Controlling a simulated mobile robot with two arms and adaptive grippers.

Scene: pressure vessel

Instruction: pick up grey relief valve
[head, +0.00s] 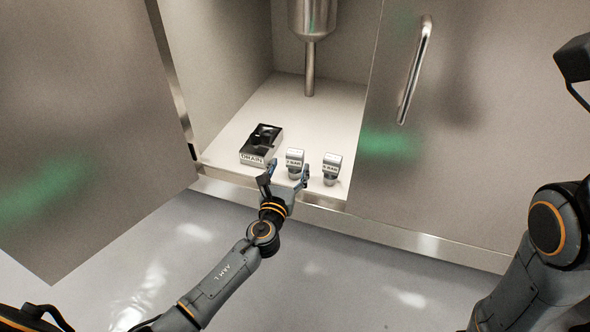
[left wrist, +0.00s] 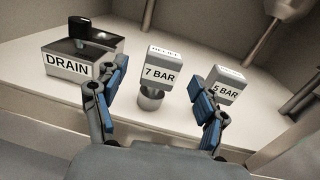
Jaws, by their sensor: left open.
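Two grey relief valves stand upright on the cabinet floor. The one labelled 7 BAR (head: 295,161) shows in the left wrist view (left wrist: 160,72) between my open fingers, a little beyond them. The other (head: 332,168) stands to its right and reads 5 BAR in the left wrist view (left wrist: 228,85); my right-hand finger partly covers it there. My left gripper (head: 285,175) is open and empty at the cabinet's front edge, just in front of the 7 BAR valve. My right gripper is not clearly in view; only parts of the right arm show at the right edge.
A box labelled DRAIN (head: 258,157) with a black top sits left of the valves, close to my left finger. A metal vessel with a pipe (head: 310,68) hangs behind. The cabinet's door with a handle (head: 414,70) stands to the right; another panel (head: 80,120) is left.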

